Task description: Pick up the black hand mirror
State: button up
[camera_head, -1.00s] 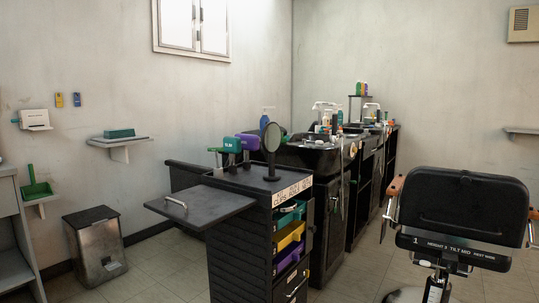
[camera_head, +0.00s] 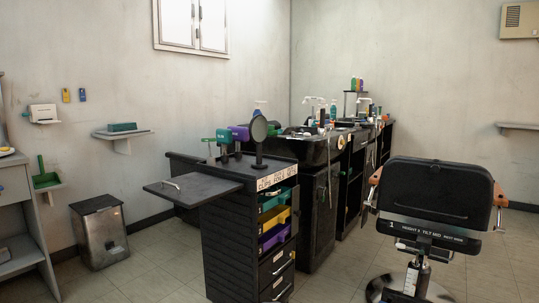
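The black hand mirror (camera_head: 259,130) stands upright on top of a black drawer cart (camera_head: 285,163) near the middle of the view. Its oval head is up and its handle goes down to a dark base on the cart top. Just left of it stand a purple item (camera_head: 239,132) and a green item (camera_head: 222,136) on dark stems. My gripper is not in view.
A side shelf (camera_head: 190,187) juts left from the cart. A black salon chair (camera_head: 437,205) stands at the right. A metal bin (camera_head: 100,232) is at the left wall. Black sink units (camera_head: 322,150) run behind the cart. Floor at lower left is clear.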

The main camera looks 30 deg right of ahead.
aim_at(258, 126)
jog(key=k, duration=0.75)
jog(key=z, duration=1.1)
jog(key=i, duration=1.45)
jog(key=u, duration=0.65)
jog(key=i, duration=0.6)
jog(key=u, duration=0.55)
